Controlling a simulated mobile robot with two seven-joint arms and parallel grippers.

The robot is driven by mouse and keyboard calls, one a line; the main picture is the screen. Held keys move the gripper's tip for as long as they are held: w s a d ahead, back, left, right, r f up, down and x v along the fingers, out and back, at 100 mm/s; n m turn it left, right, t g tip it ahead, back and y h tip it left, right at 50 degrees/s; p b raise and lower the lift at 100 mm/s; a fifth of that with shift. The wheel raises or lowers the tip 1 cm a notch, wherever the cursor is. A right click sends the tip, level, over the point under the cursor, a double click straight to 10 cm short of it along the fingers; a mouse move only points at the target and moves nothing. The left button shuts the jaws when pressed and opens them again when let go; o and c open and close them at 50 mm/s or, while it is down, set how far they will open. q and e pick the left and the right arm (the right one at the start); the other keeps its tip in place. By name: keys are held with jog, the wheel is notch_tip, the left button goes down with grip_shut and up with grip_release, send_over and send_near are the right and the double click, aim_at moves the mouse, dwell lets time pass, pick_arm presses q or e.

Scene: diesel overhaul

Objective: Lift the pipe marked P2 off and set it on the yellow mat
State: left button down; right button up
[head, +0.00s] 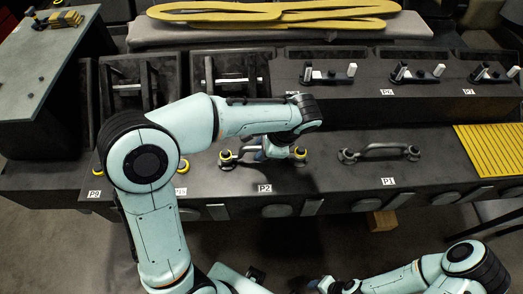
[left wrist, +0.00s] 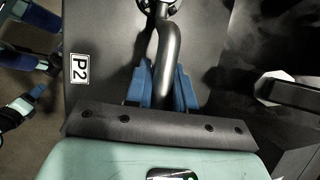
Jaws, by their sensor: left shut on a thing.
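The grey pipe marked P2 (head: 244,151) sits on the front ledge of the dark engine block, behind its P2 label, with a yellow collar at each end. My left gripper (head: 263,153) reaches down over its middle, partly hidden by my own wrist. In the left wrist view the blue fingers (left wrist: 165,85) are shut on the curved pipe (left wrist: 171,58), one on each side. The P2 label (left wrist: 79,68) is to the left there. I cannot see a gap under the pipe. The yellow ribbed mat (head: 492,150) lies at the right end of the ledge, bare.
A similar pipe marked P1 (head: 382,152) stands on the ledge between P2 and the mat. Several small black-and-white fittings (head: 330,74) stand on the raised step behind. A grey side table (head: 40,70) is at the far left. My right arm is low at the right.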

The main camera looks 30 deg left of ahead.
pick_arm(q)
notch_tip(320, 180, up, 24)
jog(key=p, duration=0.4)
pick_arm(e)
jog(key=w+r, duration=0.5)
jog(key=shift+w+r+t, duration=0.3)
jog(key=shift+w+t, duration=0.05)
jog(key=shift+t, duration=0.05)
